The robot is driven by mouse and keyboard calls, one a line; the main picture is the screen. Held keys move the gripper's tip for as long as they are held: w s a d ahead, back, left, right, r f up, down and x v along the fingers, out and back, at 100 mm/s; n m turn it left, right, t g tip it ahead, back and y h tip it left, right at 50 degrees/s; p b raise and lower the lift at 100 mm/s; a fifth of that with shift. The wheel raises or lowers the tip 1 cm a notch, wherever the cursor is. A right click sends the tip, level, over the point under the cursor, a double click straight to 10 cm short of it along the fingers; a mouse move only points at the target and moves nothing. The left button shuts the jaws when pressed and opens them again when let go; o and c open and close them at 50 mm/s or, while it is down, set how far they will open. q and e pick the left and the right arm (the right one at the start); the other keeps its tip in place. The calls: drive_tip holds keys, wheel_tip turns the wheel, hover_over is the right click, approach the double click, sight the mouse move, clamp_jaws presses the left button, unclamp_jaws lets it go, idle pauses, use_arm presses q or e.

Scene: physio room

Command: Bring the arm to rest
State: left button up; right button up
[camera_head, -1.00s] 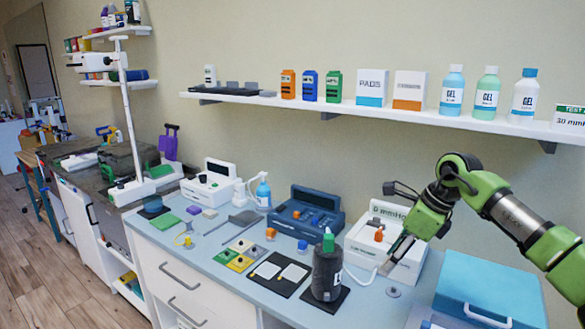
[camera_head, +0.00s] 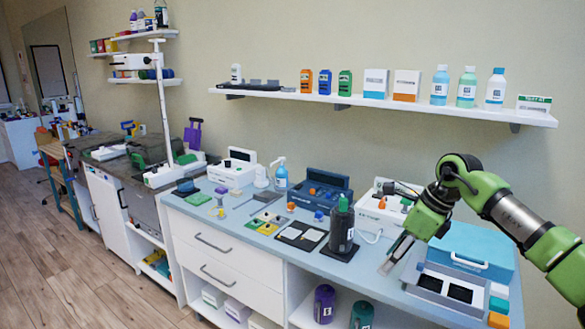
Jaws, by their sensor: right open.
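My right arm is green and grey and comes in from the right edge. Its gripper (camera_head: 397,253) hangs over the right part of the counter, pointing down and left. Its fingers are apart and I see nothing between them. It is to the right of a dark bottle with a green cap (camera_head: 342,226) and in front of a white device (camera_head: 376,209). Part of the white device is hidden behind the arm. My left gripper is not in view.
A blue case (camera_head: 470,245) stands close to the right gripper, with a device with two black pads (camera_head: 445,287) in front of it. A wall shelf (camera_head: 400,104) holds bottles and boxes. The floor (camera_head: 80,260) at left is clear.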

drive_tip(key=w+a+f+m+t+y, duration=0.25)
drive_tip(key=a+f+m+y, duration=0.8)
drive_tip(key=a+f, duration=0.55)
drive_tip(key=s+d+f+m+t+h, duration=0.25)
drive_tip(key=f+m, duration=0.35)
drive_tip(key=f, duration=0.3)
drive_tip(key=s+d+f+m+t+h, duration=0.2)
drive_tip(key=s+d+f+m+h, duration=0.1)
drive_tip(key=f+m, duration=0.45)
drive_tip(key=s+d+f+m+t+h, duration=0.25)
drive_tip(key=f+m, duration=0.35)
drive_tip(key=f, duration=0.3)
drive_tip(key=s+d+f+m+g+h, duration=0.2)
drive_tip(key=s+d+f+m, duration=0.25)
drive_tip(key=s+f, duration=0.6)
drive_tip(key=s+d+f+m+g+h, duration=0.3)
drive_tip(key=s+f+m, duration=0.2)
drive_tip(key=s+f, duration=0.6)
drive_tip(key=s+f+m+g, duration=0.2)
drive_tip(key=s+f+g, duration=0.1)
drive_tip(key=s, duration=1.2)
drive_tip(key=s+d+f+m+g+h, duration=0.1)
drive_tip(key=s+f+m+g, duration=0.2)
drive_tip(key=s, duration=1.3)
drive_tip(key=shift+s+f, duration=0.3)
drive_tip(key=shift+f, duration=0.35)
